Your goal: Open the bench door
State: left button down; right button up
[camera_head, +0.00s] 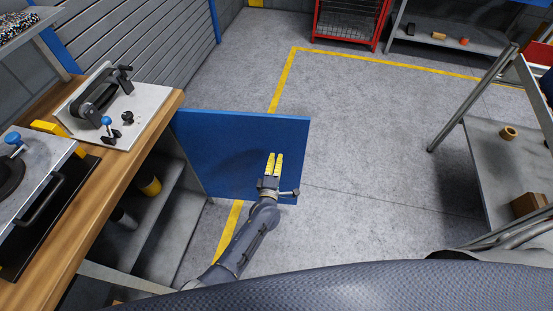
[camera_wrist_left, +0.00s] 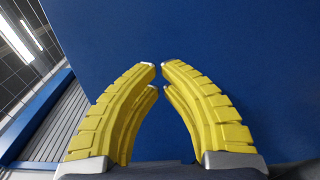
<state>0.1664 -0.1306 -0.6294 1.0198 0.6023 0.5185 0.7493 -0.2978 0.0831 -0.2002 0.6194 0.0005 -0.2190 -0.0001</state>
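The bench door (camera_head: 225,135) is a flat blue panel. It stands swung out from the wooden workbench (camera_head: 115,190), with the shelves behind it exposed. A small grey handle with a dark knob (camera_head: 296,192) shows near the door's lower right edge. My left gripper (camera_head: 274,156) has yellow fingers and is in front of the door's face, close to the handle. In the left wrist view its fingertips (camera_wrist_left: 160,66) nearly meet, with nothing between them, and blue door surface fills the background. Whether the gripper touches the door cannot be told. My right gripper is not in view.
The bench carries a grey plate with a dark clamp (camera_head: 150,105) and a blue-knobbed fixture (camera_head: 15,140). A yellow-banded container (camera_head: 150,186) stands on the lower shelf. A red cage (camera_head: 345,22) and a grey rack (camera_head: 505,165) stand apart. The floor right of the door is clear.

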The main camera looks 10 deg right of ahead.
pick_arm(q)
jog(key=v, duration=1.2)
jog(key=s+a+f+m+g+y, duration=0.1)
jog(key=s+a+f+m+g, duration=0.3)
jog(key=f, duration=0.6)
jog(key=s+a+f+m+g, duration=0.2)
jog(key=s+a+f+m, duration=0.3)
jog(key=f, duration=0.5)
jog(key=s+a+f+m+g+y, duration=0.1)
jog(key=s+a+f+m+g, duration=0.15)
jog(key=s+f+m, duration=0.55)
jog(key=s+a+f+g+y, duration=0.1)
jog(key=s+a+f, duration=0.3)
jog(key=s, duration=0.5)
jog(key=s+a+f+g+y, duration=0.1)
jog(key=s+a+f+g, duration=0.2)
jog(key=s+a, duration=0.6)
jog(key=s+a+f+g+y, duration=0.2)
jog(key=s+a+f+g, duration=0.1)
jog(key=s+a+f, duration=0.4)
jog(key=s, duration=0.3)
jog(key=shift+a+f+m, duration=0.15)
jog(key=shift+a+m, duration=0.1)
jog(key=shift+m, duration=0.15)
